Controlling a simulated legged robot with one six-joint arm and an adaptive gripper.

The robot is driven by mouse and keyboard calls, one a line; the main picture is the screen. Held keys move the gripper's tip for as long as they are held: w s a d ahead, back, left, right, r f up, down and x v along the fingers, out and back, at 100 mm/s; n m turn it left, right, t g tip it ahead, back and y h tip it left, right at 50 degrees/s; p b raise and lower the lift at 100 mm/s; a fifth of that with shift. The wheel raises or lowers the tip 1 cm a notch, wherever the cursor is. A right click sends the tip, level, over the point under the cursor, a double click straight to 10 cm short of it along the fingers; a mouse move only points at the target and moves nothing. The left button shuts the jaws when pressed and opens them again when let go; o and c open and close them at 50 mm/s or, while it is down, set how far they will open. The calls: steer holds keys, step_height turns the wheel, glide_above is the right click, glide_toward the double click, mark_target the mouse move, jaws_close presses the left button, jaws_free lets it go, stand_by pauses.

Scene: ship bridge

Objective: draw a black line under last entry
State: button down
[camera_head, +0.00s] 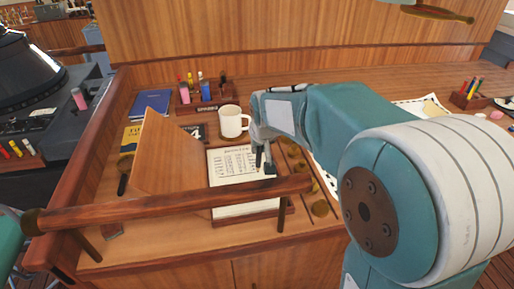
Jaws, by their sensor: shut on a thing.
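A white page with rows of dark written entries (228,170) lies on the wooden desk, behind a wooden rail. My gripper (264,163) is over the right side of the page, pointing down. It is shut on a slim dark pen (259,157), whose tip is near the written rows. I cannot tell whether the tip touches the paper.
A white mug (232,122) stands just behind the page. A pen holder (204,102) and a blue book (150,104) are at the back left. The wooden rail (170,207) and a slanted wooden panel (165,155) stand close to the page.

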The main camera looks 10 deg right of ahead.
steer(key=shift+d, duration=0.3)
steer(key=shift+d, duration=0.1)
steer(key=shift+d, duration=0.5)
steer(key=shift+d, duration=0.55)
stand_by(0.4)
step_height(320, 180, up, 6)
stand_by(0.9)
stand_by(0.4)
